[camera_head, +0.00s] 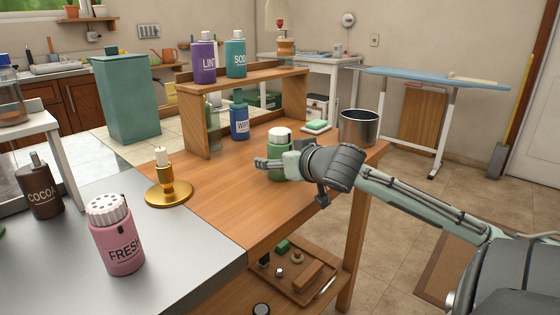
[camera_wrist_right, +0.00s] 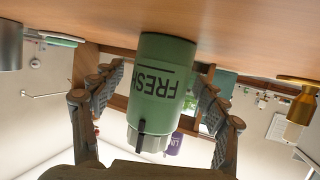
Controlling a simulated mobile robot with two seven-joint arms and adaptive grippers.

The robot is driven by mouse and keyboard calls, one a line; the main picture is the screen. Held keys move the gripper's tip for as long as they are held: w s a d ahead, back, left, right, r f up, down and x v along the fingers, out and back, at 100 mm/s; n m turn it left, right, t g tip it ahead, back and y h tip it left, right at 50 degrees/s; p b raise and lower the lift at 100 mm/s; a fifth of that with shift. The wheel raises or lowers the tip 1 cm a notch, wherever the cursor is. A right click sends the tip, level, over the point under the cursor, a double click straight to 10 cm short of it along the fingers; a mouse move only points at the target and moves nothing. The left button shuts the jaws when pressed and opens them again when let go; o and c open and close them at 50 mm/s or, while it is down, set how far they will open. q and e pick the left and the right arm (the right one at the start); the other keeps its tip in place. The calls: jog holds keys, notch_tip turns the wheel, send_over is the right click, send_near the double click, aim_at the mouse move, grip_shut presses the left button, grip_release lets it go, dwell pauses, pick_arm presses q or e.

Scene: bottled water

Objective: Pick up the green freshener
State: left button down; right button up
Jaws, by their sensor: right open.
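The green freshener (camera_head: 277,148), a green bottle with a white cap, stands upright on the wooden table (camera_head: 222,212). In the right wrist view the green freshener (camera_wrist_right: 163,88) appears upside down with its FRESH label showing. My right gripper (camera_head: 272,163) is at the bottle, hiding part of its body in the head view. In the wrist view the open fingers of my right gripper (camera_wrist_right: 158,85) lie on either side of the bottle, with gaps visible. My left gripper is not in view.
A metal pot (camera_head: 359,128) stands to the right of the freshener. A blue bottle (camera_head: 239,122) is behind it, near the wooden shelf (camera_head: 196,122). A brass candlestick (camera_head: 168,188) and a pink FRESH bottle (camera_head: 117,243) are at left. Table around the freshener's front is clear.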

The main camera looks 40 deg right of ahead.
jog(key=shift+c, duration=0.5)
jog(key=c, duration=1.2)
jog(key=shift+c, duration=0.4)
jog(key=shift+r, duration=0.15)
